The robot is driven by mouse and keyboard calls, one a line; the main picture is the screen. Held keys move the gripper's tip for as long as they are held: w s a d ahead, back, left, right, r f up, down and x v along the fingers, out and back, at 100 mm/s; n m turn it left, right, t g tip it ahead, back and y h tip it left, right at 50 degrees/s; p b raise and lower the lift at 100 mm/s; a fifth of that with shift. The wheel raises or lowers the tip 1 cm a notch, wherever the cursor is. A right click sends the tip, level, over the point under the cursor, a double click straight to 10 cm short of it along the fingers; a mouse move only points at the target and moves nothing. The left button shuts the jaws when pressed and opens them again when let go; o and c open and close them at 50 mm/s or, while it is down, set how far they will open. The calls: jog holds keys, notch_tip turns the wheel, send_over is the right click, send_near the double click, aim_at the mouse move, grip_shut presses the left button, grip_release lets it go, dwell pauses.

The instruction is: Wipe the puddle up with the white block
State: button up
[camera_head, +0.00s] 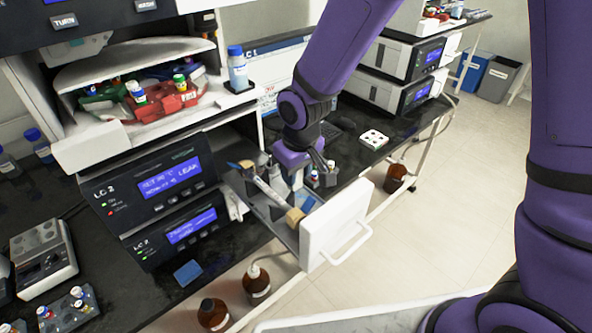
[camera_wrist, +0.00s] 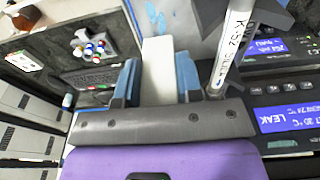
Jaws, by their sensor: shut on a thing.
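My gripper (camera_head: 300,180) reaches down into the open drawer (camera_head: 335,222) of the LC 2 instrument. In the wrist view, its two blue-grey fingers (camera_wrist: 158,80) are shut on the white block (camera_wrist: 160,68), a pale upright slab between them. The block's lower end and whether it touches the drawer floor are hidden. I cannot clearly make out the puddle; a pale bluish, mottled patch (camera_wrist: 192,28) shows beyond the block, and I cannot tell whether it is liquid. The instrument's display (camera_head: 170,181) reads LEAK.
A labelled white column (camera_wrist: 232,40) with tan ends slants across the drawer, close beside my gripper; it also shows in the head view (camera_head: 270,190). A blue pad (camera_head: 188,272) lies on the black bench. Brown bottles (camera_head: 256,284) stand below.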

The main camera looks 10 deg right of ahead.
jog(key=shift+f, duration=0.6)
dwell(0.7)
jog(key=shift+s+d, duration=0.1)
jog(key=shift+s+d+r, duration=0.1)
jog(key=shift+s+d, duration=0.25)
jog(key=shift+s, duration=0.25)
jog(key=shift+s+d+f, duration=0.2)
jog(key=shift+s+d, duration=0.35)
jog(key=shift+s, duration=0.25)
jog(key=shift+w, duration=0.2)
jog(key=shift+w+a+r, duration=0.25)
jog(key=shift+w+a, duration=0.2)
